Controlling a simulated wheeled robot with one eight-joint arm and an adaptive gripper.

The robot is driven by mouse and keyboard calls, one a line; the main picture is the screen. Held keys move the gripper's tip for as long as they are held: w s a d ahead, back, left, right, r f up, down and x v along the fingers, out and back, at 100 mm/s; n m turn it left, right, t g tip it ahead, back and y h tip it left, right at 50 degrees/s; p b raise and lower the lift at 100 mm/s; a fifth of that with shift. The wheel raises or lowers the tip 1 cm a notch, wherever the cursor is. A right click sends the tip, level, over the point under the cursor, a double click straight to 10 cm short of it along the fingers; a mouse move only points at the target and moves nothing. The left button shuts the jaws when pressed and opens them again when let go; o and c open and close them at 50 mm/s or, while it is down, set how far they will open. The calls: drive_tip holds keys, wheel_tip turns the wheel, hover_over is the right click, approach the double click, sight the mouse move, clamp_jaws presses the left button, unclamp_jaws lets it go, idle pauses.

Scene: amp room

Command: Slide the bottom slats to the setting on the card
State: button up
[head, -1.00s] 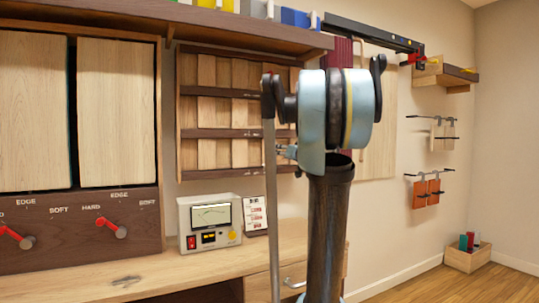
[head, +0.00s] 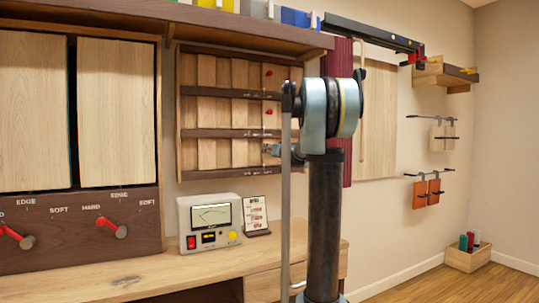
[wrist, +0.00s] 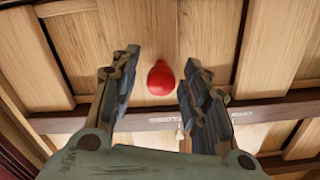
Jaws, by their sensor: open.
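The slatted wooden panel (head: 222,110) hangs on the wall with three rows of slats above dark labelled rails. Red knobs show on the top row (head: 269,73) and middle row (head: 269,111) at the right; no bottom-row knob shows in the head view, where my gripper (head: 272,150) covers that area. In the wrist view a red knob (wrist: 161,78) sits between the open fingers of my gripper (wrist: 160,85), touching neither as far as I can tell. A white pointer mark (wrist: 180,132) is on the rail below it. The card (head: 256,214) stands on the bench, its print too small to read.
A meter box (head: 210,222) stands beside the card on the wooden bench (head: 150,272). A dark shelf (head: 240,33) overhangs the panel. A maroon ribbed panel (head: 337,110) is to the right. Two red levers (head: 112,228) are at left.

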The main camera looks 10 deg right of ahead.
drive_tip(key=shift+w+a, duration=0.1)
drive_tip(key=shift+w, duration=0.2)
drive_tip(key=shift+c, duration=0.2)
clamp_jaws()
drive_tip(key=shift+s, duration=0.1)
